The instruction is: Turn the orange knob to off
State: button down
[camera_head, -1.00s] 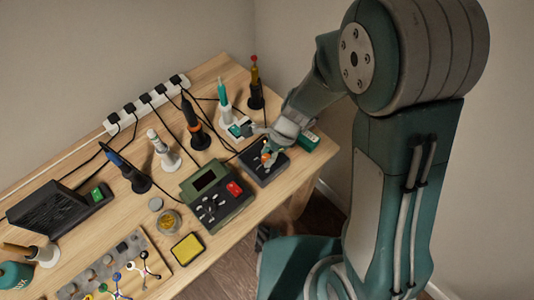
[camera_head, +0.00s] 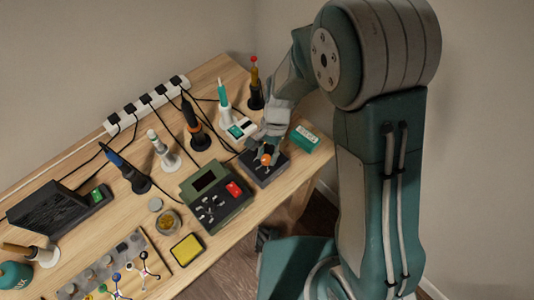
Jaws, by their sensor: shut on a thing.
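The orange knob (camera_head: 266,159) is on top of a small dark box (camera_head: 262,176) near the right end of the wooden table. My gripper (camera_head: 266,152) reaches down from behind and above and is shut on the orange knob. Its fingers hide part of the knob, and I cannot read the knob's setting.
A green control unit with a red switch (camera_head: 234,189) stands just left of the dark box. A small green box (camera_head: 304,139) lies to its right. Soldering irons in stands, such as the orange-ringed one (camera_head: 199,136), and a white power strip (camera_head: 146,104) are behind. The table's front edge is close.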

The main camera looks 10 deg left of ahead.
jog(key=n+h, duration=0.1)
jog(key=n, duration=0.3)
jog(key=n+h, duration=0.1)
jog(key=n, duration=0.1)
jog(key=shift+w+a+h, duration=0.2)
jog(key=shift+a+h, duration=0.05)
jog(key=shift+h, duration=0.05)
jog(key=n+h, duration=0.1)
jog(key=n, duration=0.2)
jog(key=n+t+h, duration=0.1)
jog(key=n, duration=0.2)
jog(key=shift+s+a+n, duration=0.1)
jog(key=shift+a+n, duration=0.1)
jog(key=shift+n, duration=0.1)
jog(key=shift+c, duration=1.8)
grip_release()
jog(key=shift+s, duration=0.1)
jog(key=v, duration=1.2)
